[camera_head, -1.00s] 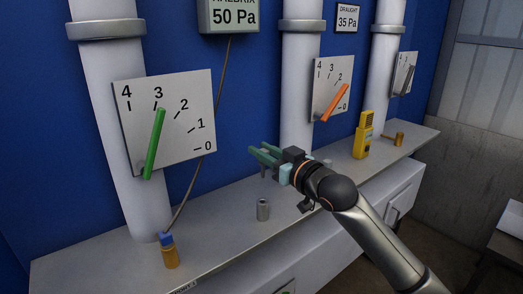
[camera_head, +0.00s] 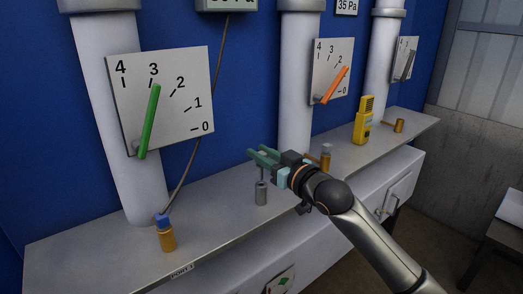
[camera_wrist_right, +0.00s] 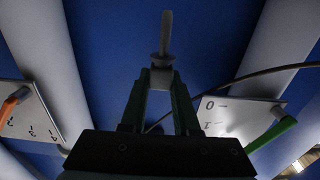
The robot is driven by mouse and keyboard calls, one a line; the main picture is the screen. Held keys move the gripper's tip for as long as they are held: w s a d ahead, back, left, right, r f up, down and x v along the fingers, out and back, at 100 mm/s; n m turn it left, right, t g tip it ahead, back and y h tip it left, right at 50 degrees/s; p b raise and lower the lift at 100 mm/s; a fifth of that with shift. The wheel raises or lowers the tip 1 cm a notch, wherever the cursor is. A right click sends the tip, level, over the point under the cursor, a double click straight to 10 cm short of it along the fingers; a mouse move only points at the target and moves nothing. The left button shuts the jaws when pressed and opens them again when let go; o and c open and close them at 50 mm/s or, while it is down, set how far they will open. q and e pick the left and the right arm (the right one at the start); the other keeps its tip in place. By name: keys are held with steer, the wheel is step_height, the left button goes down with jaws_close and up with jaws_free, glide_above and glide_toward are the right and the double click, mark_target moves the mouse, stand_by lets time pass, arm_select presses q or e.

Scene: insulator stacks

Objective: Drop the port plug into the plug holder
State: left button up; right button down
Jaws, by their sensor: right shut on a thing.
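My right gripper (camera_head: 262,157) is shut on the grey port plug (camera_head: 262,174) above the bench. In the right wrist view the green fingers (camera_wrist_right: 161,84) pinch the plug's square block, and its thin stem and round flange (camera_wrist_right: 164,42) stick out past the tips. In the head view the plug hangs down from the fingers, right over the plug holder (camera_head: 262,194), a small grey upright cylinder. A small gap or contact between them cannot be told clearly. My left gripper is not in view.
On the grey bench (camera_head: 110,246) stand a brass port with a blue cap (camera_head: 166,237), a brass port with a grey top (camera_head: 325,158), a yellow meter (camera_head: 363,120) and another brass port (camera_head: 398,126). White pipes with gauge plates rise behind.

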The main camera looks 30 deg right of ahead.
mark_target(262, 174)
steer(key=shift+p, duration=1.05)
stand_by(1.5)
steer(key=shift+f+b, duration=1.5)
steer(key=shift+f, duration=1.2)
steer(key=c, duration=0.6)
jaws_free()
steer(key=s, duration=0.4)
steer(key=s+b, duration=0.1)
steer(key=s, duration=0.3)
steer(key=s+d, duration=0.1)
steer(key=s, duration=0.3)
steer(key=shift+s+r, duration=0.1)
steer(key=shift+s, duration=0.15)
